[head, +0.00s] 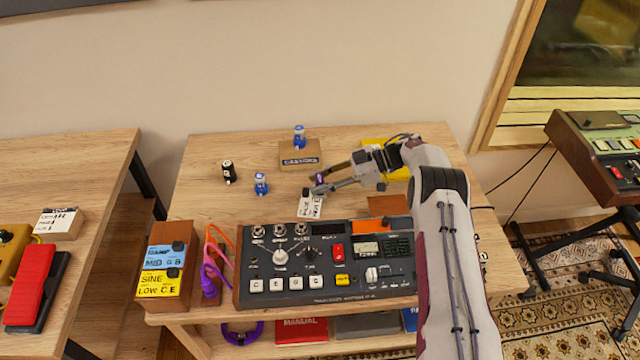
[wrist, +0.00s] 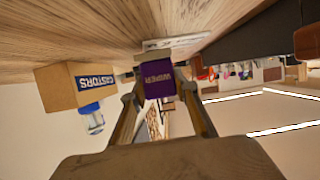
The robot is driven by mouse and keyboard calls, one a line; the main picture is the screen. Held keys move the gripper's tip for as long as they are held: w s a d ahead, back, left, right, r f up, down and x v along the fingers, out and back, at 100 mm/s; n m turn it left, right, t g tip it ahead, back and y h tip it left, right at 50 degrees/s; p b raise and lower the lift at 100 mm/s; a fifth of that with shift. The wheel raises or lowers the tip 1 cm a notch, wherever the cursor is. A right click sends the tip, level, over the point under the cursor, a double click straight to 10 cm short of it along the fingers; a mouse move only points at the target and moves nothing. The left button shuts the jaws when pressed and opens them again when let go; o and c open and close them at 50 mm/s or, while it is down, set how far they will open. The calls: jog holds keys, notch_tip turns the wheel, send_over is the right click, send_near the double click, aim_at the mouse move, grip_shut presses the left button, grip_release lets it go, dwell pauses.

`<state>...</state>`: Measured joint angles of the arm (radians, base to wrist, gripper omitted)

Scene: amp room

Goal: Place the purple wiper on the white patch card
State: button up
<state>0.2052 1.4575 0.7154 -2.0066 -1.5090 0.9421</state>
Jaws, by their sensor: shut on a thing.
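The wrist view shows the wiper between the two fingertips. In the head view only a small bit of purple shows at the fingertips. The white patch card (head: 310,207) lies on the table just below the fingertips in the head view, with dark markings on it. The card also shows in the wrist view (wrist: 193,39), right beyond the wiper. I cannot tell whether the wiper touches the card.
A cardboard "CASTORS" box (head: 300,161) with a blue-and-white item on top stands behind. The dark control unit (head: 325,285) fills the front.

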jog(key=shift+f, duration=0.4)
jog(key=shift+f, duration=0.15)
jog(key=o, duration=1.1)
jog(key=shift+v, duration=5.9)
jog(key=shift+d, duration=0.1)
